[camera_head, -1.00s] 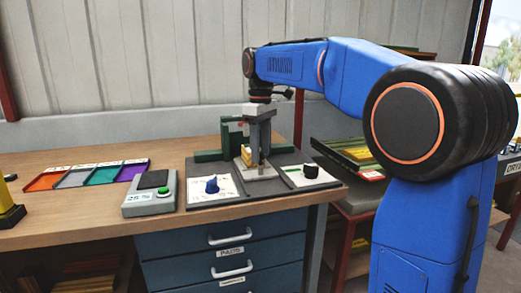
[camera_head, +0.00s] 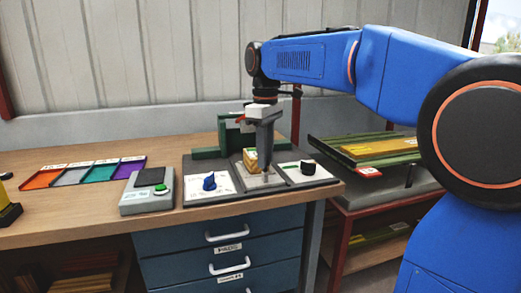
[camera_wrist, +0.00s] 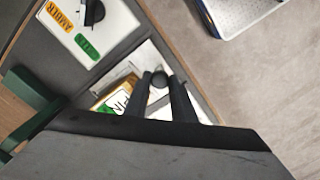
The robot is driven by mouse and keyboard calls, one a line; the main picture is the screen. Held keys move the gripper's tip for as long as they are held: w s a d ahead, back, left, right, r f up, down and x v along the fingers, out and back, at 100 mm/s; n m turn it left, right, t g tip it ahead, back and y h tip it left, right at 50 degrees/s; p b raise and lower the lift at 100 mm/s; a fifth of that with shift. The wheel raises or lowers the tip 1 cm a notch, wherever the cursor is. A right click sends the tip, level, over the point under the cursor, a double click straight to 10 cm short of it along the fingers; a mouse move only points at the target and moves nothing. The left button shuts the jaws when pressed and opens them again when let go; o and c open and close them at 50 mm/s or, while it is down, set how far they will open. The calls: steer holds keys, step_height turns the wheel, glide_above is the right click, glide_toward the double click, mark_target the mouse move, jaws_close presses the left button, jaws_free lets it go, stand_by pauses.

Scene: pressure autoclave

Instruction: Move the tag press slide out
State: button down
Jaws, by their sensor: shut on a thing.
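The tag press stands on a dark base plate (camera_head: 228,196) on the workbench, with a green frame (camera_head: 207,154) at its back. Its slide carries a yellow block (camera_head: 250,157) in front of the frame. The block also shows in the wrist view (camera_wrist: 107,103), with a white lettered label beside it. My gripper (camera_head: 266,164) points down over the slide. In the wrist view my gripper (camera_wrist: 167,82) is shut on the round grey knob (camera_wrist: 160,79) of the slide. My fingers and hand hide part of the slide and block.
A blue knob (camera_head: 210,182) and a black knob (camera_head: 308,167) on white panels flank the slide. A grey box with a green button (camera_head: 161,188) and coloured trays (camera_head: 87,172) stand left. A rack with a yellow-green stack (camera_head: 375,148) stands right of the bench.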

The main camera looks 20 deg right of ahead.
steer(key=s, duration=0.5)
steer(key=c, duration=1.5)
jaws_free()
steer(key=shift+s, duration=0.15)
step_height(320, 180, up, 17)
steer(key=shift+r, duration=0.2)
